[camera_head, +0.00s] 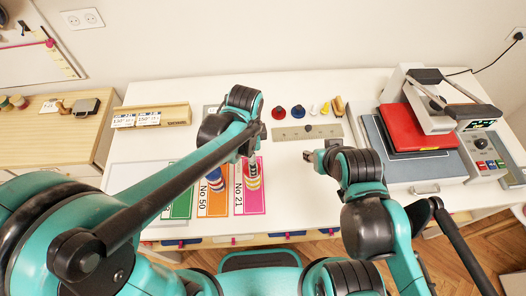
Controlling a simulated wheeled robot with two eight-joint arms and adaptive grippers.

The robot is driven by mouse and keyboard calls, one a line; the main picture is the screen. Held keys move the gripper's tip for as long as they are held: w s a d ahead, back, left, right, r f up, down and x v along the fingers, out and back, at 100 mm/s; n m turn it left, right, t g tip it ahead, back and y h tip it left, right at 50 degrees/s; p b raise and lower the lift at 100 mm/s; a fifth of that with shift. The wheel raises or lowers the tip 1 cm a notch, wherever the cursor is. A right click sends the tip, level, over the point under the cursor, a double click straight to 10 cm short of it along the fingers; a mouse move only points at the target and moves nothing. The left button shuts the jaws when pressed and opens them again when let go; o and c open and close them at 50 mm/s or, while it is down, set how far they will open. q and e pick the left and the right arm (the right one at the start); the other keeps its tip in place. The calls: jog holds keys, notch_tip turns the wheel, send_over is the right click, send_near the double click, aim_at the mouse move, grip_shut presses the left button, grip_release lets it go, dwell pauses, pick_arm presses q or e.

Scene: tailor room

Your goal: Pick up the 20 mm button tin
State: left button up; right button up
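No tin marked 20 mm can be made out at this size, so I cannot tell which thing is the button tin. My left gripper (253,162) points down over the pink No 21 card (243,202), at the top of a yellow, white and red stack (253,182). Whether it touches the stack is unclear. A blue and red stack (214,180) stands on the orange No 50 card (208,207). My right gripper (308,156) is above the table right of the cards, pointing left, with nothing visible in it. The finger openings are too small to judge.
A red round piece (278,113) and a blue one (298,112) stand behind a metal strip (307,134). A wooden tray (152,115) with labels lies back left. A press machine with a red plate (418,128) fills the right. The white table's (292,185) front middle is clear.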

aim_at(245, 168)
pick_arm(q)
jog(key=shift+w+d+f+m, duration=0.1)
jog(key=shift+d+f+m, duration=0.1)
jog(key=shift+d+m, duration=0.15)
jog(key=f, duration=0.2)
jog(key=f+b, duration=0.1)
jog(key=f, duration=0.2)
jog(key=f+b, duration=0.1)
jog(key=f, duration=0.1)
jog(key=shift+a+f, duration=0.2)
jog(key=shift+a, duration=0.1)
jog(key=c, duration=1.3)
